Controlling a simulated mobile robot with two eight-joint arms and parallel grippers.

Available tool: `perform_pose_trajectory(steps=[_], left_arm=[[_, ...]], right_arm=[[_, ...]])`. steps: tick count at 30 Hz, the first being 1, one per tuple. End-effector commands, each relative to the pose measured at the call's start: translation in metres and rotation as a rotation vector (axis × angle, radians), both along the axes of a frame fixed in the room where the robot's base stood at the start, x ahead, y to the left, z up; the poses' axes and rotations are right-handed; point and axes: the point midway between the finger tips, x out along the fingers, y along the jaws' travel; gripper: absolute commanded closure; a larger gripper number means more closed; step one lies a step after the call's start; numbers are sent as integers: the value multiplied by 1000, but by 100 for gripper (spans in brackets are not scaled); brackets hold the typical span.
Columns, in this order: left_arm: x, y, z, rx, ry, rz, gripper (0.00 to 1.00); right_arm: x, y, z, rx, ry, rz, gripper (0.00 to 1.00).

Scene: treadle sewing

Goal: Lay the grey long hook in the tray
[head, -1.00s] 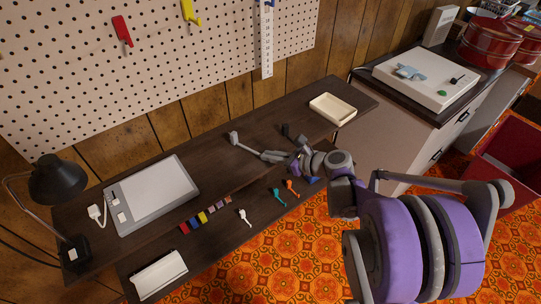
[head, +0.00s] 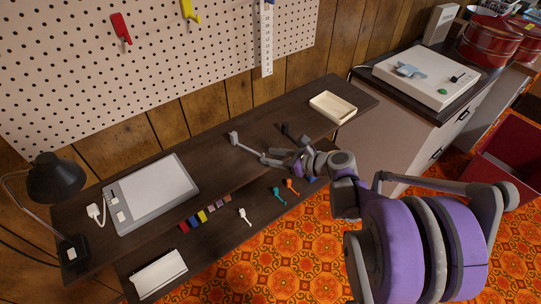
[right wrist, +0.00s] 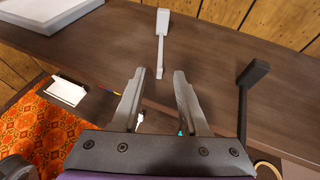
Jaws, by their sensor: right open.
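The grey long hook (head: 234,138) lies on the dark bench top, its block end toward the wall and its thin shaft toward my right gripper. It also shows in the right wrist view (right wrist: 162,42), with the near end of the shaft at the gap between the fingertips. My right gripper (right wrist: 160,76) is open, with nothing clamped. In the head view the right gripper (head: 269,159) is low at the near end of the shaft; contact cannot be told. The cream tray (head: 343,118) stands empty at the bench's right end. My left gripper is not in view.
A black hook (right wrist: 244,90) lies close to the right of my right gripper. White (head: 243,214), teal (head: 278,195) and orange (head: 291,186) pieces lie on the lower front shelf. A drawing tablet (head: 150,190) and lamp (head: 55,180) occupy the left.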

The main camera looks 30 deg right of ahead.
Motion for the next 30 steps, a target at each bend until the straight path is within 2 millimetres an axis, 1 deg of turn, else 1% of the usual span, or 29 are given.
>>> perform_pose_trajectory(steps=[9, 12, 15, 20, 30], left_arm=[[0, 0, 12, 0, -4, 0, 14], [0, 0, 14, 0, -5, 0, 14], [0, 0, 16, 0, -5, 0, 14], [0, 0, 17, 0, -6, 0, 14], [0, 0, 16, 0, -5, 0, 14]], right_arm=[[-53, -25, 25, -1, -1, -6, 56], [-67, -31, 31, -2, -1, -5, 56], [-76, -35, 36, -1, -1, -4, 56], [-83, -38, 38, -1, -1, -1, 56], [-83, -38, 38, -1, 0, 0, 56]])
